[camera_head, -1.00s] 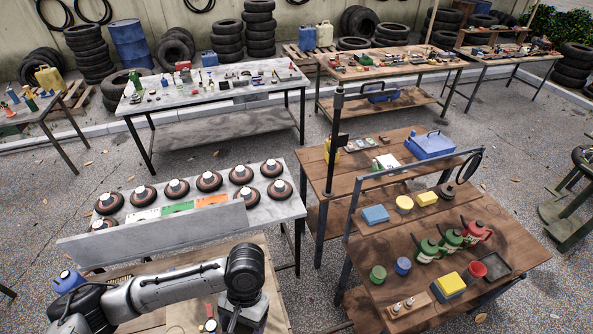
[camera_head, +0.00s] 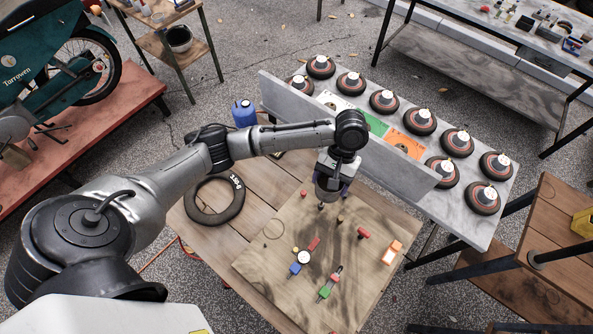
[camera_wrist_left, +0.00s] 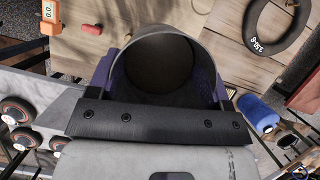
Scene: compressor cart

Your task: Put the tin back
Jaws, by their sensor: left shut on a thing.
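The tin (camera_wrist_left: 165,62) is a grey, round, open-topped can with a dark inside, seen from above in the left wrist view. My left gripper (camera_head: 334,180) is shut on it, with purple finger pads on either side of its wall. In the head view the gripper points down over the back of the wooden work table, near the marble shelf stand. The tin shows there as a small grey cylinder (camera_head: 327,191), partly hidden by the gripper. I cannot tell its exact height above the board. My right gripper is not in view.
A plywood board (camera_head: 260,262) on the table holds several small coloured tools and a gauge (camera_head: 304,257). The marble stand (camera_head: 395,160) carries several discs with white hubs behind an upright slab.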

